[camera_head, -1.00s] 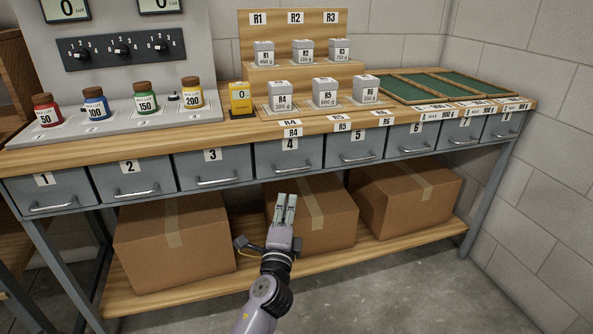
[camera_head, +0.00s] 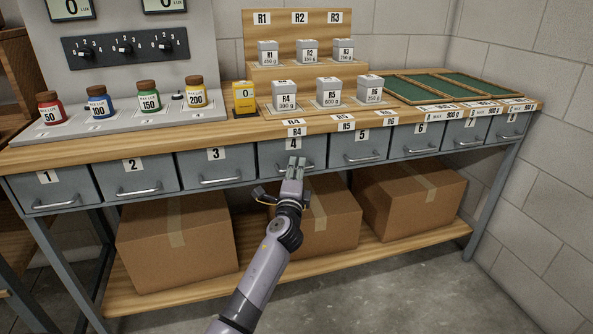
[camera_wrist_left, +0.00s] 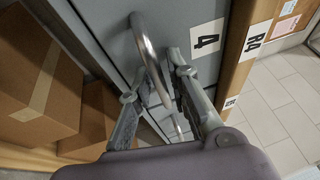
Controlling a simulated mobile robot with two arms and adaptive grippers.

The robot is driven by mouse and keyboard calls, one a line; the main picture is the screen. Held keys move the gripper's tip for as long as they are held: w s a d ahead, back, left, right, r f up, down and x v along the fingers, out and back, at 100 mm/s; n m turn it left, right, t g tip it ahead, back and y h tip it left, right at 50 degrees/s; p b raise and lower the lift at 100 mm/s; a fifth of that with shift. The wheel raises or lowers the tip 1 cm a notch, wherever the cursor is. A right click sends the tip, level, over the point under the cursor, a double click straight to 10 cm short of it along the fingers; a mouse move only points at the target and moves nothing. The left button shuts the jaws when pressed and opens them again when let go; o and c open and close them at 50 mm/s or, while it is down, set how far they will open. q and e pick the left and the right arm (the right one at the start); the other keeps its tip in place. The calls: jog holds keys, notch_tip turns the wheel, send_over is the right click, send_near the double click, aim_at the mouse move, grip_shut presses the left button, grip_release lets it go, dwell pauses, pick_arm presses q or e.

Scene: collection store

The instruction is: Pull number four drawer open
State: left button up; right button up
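The number four drawer (camera_head: 270,154) is a grey drawer front with a white label 4 and a silver bar handle, in the middle of the row under the wooden top. It looks closed, flush with its neighbours. My left gripper (camera_head: 296,163) is at this drawer's front, over the handle area. In the left wrist view the open fingers (camera_wrist_left: 157,85) stand apart, with the bar handle (camera_wrist_left: 146,52) running between them. I see no finger pressed shut on the bar. The label 4 (camera_wrist_left: 207,42) is beside the fingers. My right gripper is not in view.
Closed drawers flank it, including drawer 3 (camera_head: 213,168) and drawer 5 (camera_head: 362,148). Cardboard boxes (camera_head: 172,243) stand on the lower shelf. Jars, small grey canisters (camera_head: 285,97) and green-lined trays (camera_head: 420,90) are on the top. The floor in front is clear.

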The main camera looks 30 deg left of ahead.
pick_arm(q)
jog(key=shift+c, duration=0.4)
grip_shut()
